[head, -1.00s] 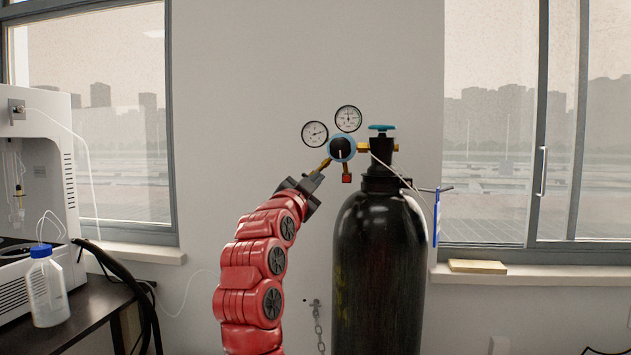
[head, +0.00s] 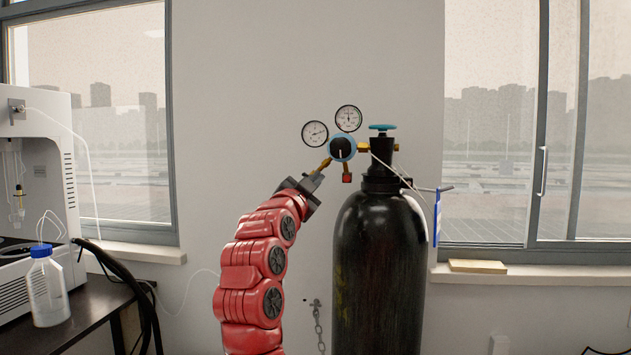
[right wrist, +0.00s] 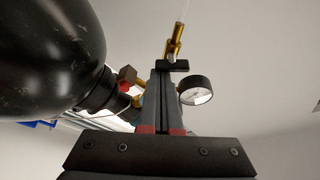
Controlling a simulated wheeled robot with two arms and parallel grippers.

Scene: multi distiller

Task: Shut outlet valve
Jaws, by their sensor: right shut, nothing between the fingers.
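The black gas cylinder (head: 380,270) carries a brass regulator with a black-and-blue knob (head: 341,149). The outlet valve is a brass fitting (head: 324,165) slanting down and left from the regulator. In the right wrist view its brass stem (right wrist: 174,42) has a short black handle (right wrist: 176,66) across it. My right gripper (head: 314,178) reaches up to this fitting from below left. In the right wrist view its fingers (right wrist: 162,72) are together and empty, with their tips right at the black handle. I cannot tell whether they touch it. My left gripper is out of view.
Two round gauges (head: 331,127) stand above the knob, and one shows close beside my fingers in the right wrist view (right wrist: 195,90). A red-ended fitting (head: 347,178) hangs below the knob. The blue cylinder handwheel (head: 381,127) is to the right. Bare wall lies left of the gauges.

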